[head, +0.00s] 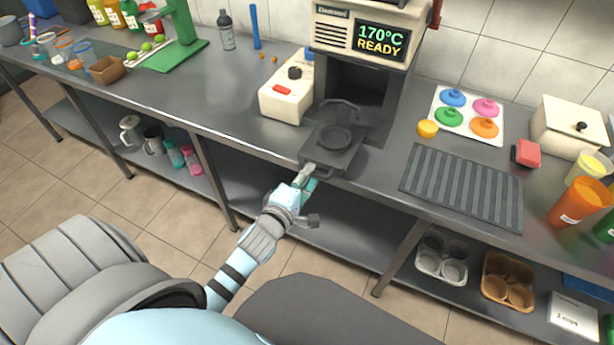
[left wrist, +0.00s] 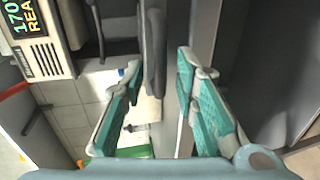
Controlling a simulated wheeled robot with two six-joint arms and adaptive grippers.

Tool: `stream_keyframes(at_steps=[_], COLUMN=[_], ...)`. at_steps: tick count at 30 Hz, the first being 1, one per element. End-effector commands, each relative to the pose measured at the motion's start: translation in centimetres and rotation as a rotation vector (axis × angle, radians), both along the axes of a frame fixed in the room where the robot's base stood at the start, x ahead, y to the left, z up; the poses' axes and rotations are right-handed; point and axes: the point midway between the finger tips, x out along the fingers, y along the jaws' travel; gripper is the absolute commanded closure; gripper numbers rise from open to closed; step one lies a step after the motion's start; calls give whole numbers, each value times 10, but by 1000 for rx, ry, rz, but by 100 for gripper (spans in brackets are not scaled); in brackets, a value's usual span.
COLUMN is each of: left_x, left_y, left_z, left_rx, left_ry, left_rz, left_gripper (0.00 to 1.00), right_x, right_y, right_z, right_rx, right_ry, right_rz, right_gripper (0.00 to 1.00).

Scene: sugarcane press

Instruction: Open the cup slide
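The cup slide (head: 347,160) is a dark grey plate with a round recess, in the lower front of the machine. It sticks out over the counter's front edge, with a small handle (head: 324,174) at its front. My left gripper (head: 309,178) is at this front edge. In the left wrist view its two teal fingers (left wrist: 158,75) are apart, with a dark grey bar (left wrist: 154,50), apparently the handle, between them. A gap shows beside the bar; contact cannot be told. My right gripper is in neither view.
The machine's display (head: 380,40) reads 170°C READY. A white box with a red button (head: 287,98) stands left of the slide. A ridged grey mat (head: 463,187) and a tray of coloured lids (head: 467,113) lie to the right. A shelf with cup trays (head: 442,257) runs below.

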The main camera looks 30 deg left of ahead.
Motion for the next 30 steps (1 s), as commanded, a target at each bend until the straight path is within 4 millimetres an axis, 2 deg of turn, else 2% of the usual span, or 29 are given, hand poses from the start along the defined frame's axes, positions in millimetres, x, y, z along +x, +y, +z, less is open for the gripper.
stream_keyframes(at_steps=[10,14,18,22,25,30], left_x=[-5,-30,-69,-99,-113,-117], left_y=[-1,-4,-8,-11,-12,-12], left_z=[0,5,14,21,24,26], left_rx=[0,1,1,1,0,1], left_ry=[2,2,4,3,2,0], left_rz=[-2,-3,-3,-3,-2,-2], left_gripper=[69,69,69,69,69,69], right_x=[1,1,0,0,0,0], right_y=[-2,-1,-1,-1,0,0], right_z=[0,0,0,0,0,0], right_rx=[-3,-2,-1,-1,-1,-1], right_ry=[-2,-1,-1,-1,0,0], right_rz=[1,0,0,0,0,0], right_gripper=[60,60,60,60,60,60])
